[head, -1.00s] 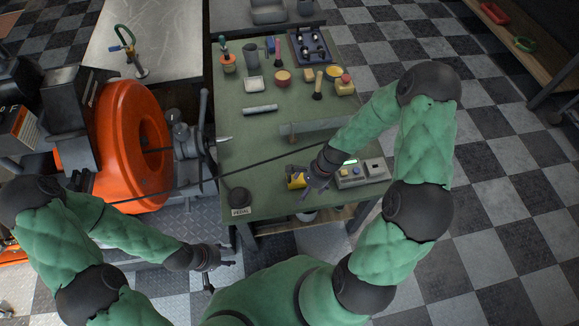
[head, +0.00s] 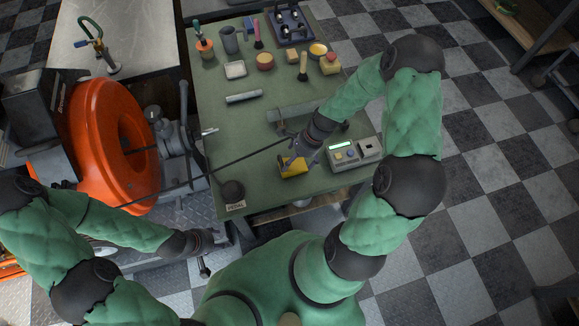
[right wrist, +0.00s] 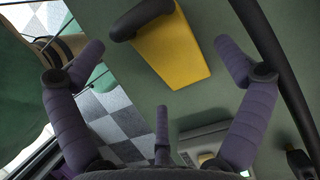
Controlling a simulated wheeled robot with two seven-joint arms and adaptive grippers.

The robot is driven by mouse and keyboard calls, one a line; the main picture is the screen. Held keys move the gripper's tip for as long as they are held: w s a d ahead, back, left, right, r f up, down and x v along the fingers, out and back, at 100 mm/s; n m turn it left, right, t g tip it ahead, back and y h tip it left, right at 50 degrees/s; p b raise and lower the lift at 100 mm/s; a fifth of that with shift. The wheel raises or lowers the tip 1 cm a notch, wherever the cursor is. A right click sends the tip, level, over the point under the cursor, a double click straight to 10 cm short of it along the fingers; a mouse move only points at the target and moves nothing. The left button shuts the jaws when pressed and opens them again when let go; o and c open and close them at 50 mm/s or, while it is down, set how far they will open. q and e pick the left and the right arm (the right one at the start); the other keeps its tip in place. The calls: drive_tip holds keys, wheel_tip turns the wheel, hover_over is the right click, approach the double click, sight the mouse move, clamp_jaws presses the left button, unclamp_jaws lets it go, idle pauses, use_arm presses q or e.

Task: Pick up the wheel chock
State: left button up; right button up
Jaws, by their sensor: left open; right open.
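The wheel chock (head: 292,169) is a yellow wedge on the green table near its front edge. It shows larger in the right wrist view (right wrist: 176,52), with a dark rounded part at its upper left end. My right gripper (head: 296,157) is at the chock's far side in the head view and partly covers it. In the right wrist view its purple fingers (right wrist: 162,62) are spread wide, with the chock between and beyond them; I see no contact. My left gripper (head: 210,243) is open and empty, low in front of the table and left of the chock.
A control box (head: 352,153) with a small display stands right of the chock. A black round piece (head: 232,190) with a label is to its left. A long dark cable crosses towards the orange drum machine (head: 112,145). Pots, brushes and a tray occupy the table's far end.

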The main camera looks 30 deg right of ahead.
sight(291, 167)
drive_tip(key=b+x, duration=0.1)
drive_tip(key=x, duration=0.1)
drive_tip(key=b+x, duration=0.1)
drive_tip(key=x, duration=0.2)
drive_tip(key=shift+s+d+b, duration=0.1)
drive_tip(key=shift+s+b, duration=0.05)
drive_tip(key=shift+b, duration=0.15)
drive_tip(key=shift+r, duration=0.1)
drive_tip(key=c, duration=1.2)
